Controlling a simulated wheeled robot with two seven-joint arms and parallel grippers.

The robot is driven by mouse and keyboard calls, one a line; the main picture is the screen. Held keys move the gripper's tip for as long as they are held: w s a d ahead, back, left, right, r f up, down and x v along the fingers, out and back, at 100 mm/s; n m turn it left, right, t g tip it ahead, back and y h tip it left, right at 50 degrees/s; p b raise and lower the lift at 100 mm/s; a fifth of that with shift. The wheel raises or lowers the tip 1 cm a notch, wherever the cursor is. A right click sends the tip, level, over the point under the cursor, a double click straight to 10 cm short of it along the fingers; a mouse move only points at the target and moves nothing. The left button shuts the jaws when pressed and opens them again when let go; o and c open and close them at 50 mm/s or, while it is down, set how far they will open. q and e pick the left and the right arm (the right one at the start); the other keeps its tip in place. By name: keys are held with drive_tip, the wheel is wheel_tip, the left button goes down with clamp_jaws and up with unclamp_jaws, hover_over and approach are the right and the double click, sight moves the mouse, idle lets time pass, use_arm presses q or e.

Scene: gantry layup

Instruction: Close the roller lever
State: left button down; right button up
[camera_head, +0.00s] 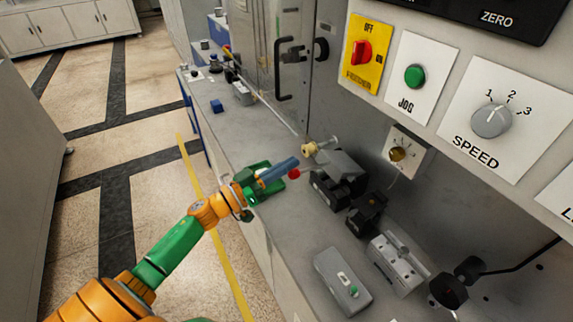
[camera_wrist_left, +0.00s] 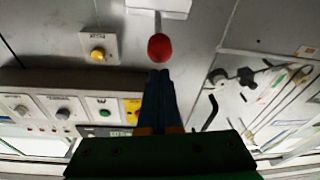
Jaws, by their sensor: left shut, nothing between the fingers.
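The roller lever shows as a red ball knob (camera_head: 293,173) on a thin rod at the front of a dark grey block on the bench. In the left wrist view the red knob (camera_wrist_left: 159,47) sits on a short rod coming from a pale block (camera_wrist_left: 160,8). My left gripper (camera_head: 294,162) has blue fingers shut together and empty. Its tips are right beside the knob; in the left wrist view the fingertips (camera_wrist_left: 160,74) lie just below it. I cannot tell whether they touch it. My right gripper is not in view.
A cream knob (camera_head: 309,149) stands just behind the red one. Black clamp-like parts (camera_head: 365,212), a grey box with a green button (camera_head: 343,281) and a metal block (camera_head: 398,262) crowd the bench to the right. A control panel (camera_head: 492,118) overhangs.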

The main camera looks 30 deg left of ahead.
use_arm(q)
drive_tip(key=shift+w+d+f, duration=0.1)
drive_tip(key=shift+w+f, duration=0.05)
drive_tip(key=f+t+b, duration=0.1)
drive_tip(key=f+b, duration=0.2)
drive_tip(key=b, duration=0.2)
drive_tip(key=s+f+t+h+b, duration=0.1)
drive_tip(key=f+b, duration=0.3)
drive_tip(key=b, duration=0.2)
drive_tip(key=a+f+t+b, duration=0.1)
drive_tip(key=f+b, duration=0.2)
drive_tip(key=b, duration=0.3)
drive_tip(key=shift+s+f+t, duration=0.3)
drive_tip(key=shift+f, duration=0.1)
drive_tip(key=shift+f+h+b, duration=0.2)
drive_tip(key=shift+h+b, duration=0.1)
drive_tip(key=shift+b, duration=0.25)
drive_tip(key=shift+t, duration=0.3)
